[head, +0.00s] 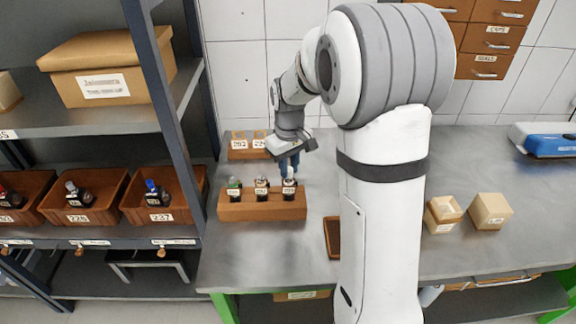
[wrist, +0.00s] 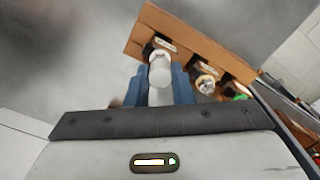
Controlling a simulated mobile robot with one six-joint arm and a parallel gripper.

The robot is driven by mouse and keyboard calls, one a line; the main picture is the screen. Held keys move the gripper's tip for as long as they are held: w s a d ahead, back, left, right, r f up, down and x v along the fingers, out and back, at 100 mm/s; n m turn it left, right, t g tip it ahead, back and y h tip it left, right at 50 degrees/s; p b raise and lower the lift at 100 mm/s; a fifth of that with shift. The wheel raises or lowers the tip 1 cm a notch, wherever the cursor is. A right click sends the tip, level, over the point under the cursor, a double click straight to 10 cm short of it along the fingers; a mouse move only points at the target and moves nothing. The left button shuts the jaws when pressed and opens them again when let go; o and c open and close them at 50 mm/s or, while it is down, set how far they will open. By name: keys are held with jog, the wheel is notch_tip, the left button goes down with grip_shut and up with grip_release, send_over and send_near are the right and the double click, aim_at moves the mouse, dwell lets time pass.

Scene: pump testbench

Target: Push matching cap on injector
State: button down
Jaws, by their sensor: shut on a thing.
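My gripper (head: 288,165) points down over the right end of a brown wooden rack (head: 262,211). Its blue fingers, also in the wrist view (wrist: 160,84), are shut on a white cap (wrist: 160,69). The rack holds three dark injectors with pale labels. The right injector (head: 289,193) is directly below the white cap; I cannot tell whether the cap is seated on it or just touching. The middle injector (head: 261,190) has a pale, metallic-looking top. The left injector (head: 234,191) has a green top. The fingers hide part of the cap.
A smaller rack (head: 247,154) with labelled pieces stands behind. A brown tray (head: 332,237) lies to the right, partly behind my arm. Two small boxes (head: 490,211) stand farther right. Shelf bins (head: 160,213) with capped parts are at left, beyond a dark shelf post (head: 165,100).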

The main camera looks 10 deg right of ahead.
jog(key=shift+f, duration=0.15)
dwell(0.4)
jog(key=shift+c, duration=1.5)
grip_release()
jog(key=shift+r+p, duration=0.9)
jog(key=shift+r, duration=0.55)
jog(key=shift+r+p, duration=1.45)
jog(key=shift+r, duration=0.65)
